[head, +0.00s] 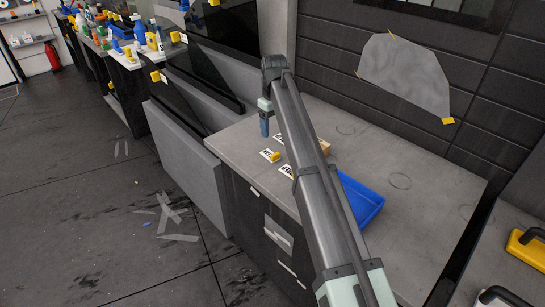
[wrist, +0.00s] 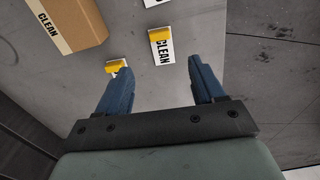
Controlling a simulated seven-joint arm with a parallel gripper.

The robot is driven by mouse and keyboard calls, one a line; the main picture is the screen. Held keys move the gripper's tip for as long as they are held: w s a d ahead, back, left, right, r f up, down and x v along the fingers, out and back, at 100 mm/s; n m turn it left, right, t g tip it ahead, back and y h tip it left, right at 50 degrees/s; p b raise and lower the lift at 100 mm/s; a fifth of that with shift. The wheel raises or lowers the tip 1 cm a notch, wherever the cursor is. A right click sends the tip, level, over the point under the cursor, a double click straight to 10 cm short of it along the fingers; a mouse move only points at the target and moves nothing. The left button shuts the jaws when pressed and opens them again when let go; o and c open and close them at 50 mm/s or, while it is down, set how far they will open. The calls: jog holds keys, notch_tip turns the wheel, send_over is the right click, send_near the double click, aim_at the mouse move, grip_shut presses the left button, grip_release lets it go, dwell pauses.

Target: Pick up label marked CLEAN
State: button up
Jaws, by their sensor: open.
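A white label marked CLEAN (wrist: 166,53) lies on the grey counter in the wrist view, with a yellow piece (wrist: 159,34) across one end. A white label with a yellow piece (head: 266,154) also shows in the head view, its print too small to read. My gripper (wrist: 160,72) is open and empty, its two blue fingers apart. The label lies just beyond the fingertips, roughly in line with the gap. In the head view, my gripper (head: 264,126) points down above the counter near these labels. A cardboard box (wrist: 72,22) also bears the word CLEAN.
Another yellow piece (wrist: 116,66) lies by the left finger. Another white label (wrist: 157,2) is cut off at the top. A blue tray (head: 362,202) stands on the counter (head: 400,182), partly behind my arm. The counter's right part is mostly clear.

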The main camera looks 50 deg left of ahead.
send_over(275, 154)
jog(key=f, duration=0.6)
jog(key=shift+w+a, duration=0.15)
jog(key=shift+a, duration=0.25)
jog(key=shift+d+f, duration=0.15)
jog(key=shift+f, duration=1.15)
jog(key=shift+d+f, duration=0.15)
jog(key=shift+f, duration=1.15)
jog(key=shift+c, duration=0.5)
jog(key=c, duration=1)
jog(key=shift+r, duration=0.1)
